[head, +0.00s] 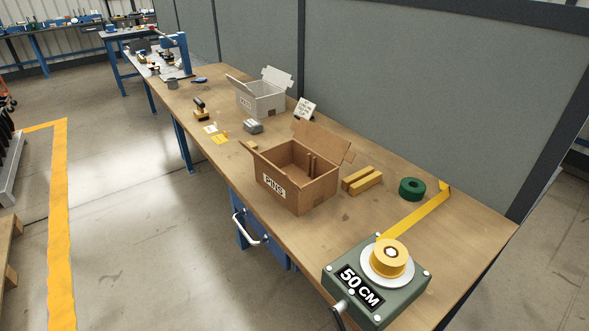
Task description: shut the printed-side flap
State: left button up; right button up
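A brown cardboard box (318,188) stands open on the workbench, with the word PINS printed on a white label (274,186) on its front-left side. A wide flap (322,140) stands up and leans outward at its back, and part of another brown flap shows at its right. A narrow flap edge (248,147) sticks out at its left; I cannot tell clearly which side it hinges on. Upright dividers show inside. A white box (262,103) with a label also stands open farther back, its flaps raised. Neither of my grippers is in view.
A green tape dispenser (377,287) marked 50 CM stands at the near end, its yellow tape (418,212) stretched across the bench. A green roll (412,189) and yellow-brown blocks (362,180) lie right of the brown box. A grey partition (420,100) borders the back.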

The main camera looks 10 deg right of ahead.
aim_at(261, 160)
jog(key=j+z, duration=0.1)
jog(key=z, duration=0.25)
jog(key=i+j+z, duration=0.1)
jog(key=z, duration=0.25)
jog(key=j+z, duration=0.1)
jog(key=z, duration=0.3)
jog(key=j+z, duration=0.35)
jog(key=j, duration=0.15)
jog(key=k+j+z, duration=0.1)
jog(key=j+z, duration=0.25)
jog(key=j, duration=0.15)
jog(key=k+j, duration=0.1)
jog(key=j, duration=0.3)
jog(key=k+j+z, duration=0.1)
jog(key=j, duration=0.25)
jog(key=k+j+z, duration=0.1)
jog(key=j, duration=0.3)
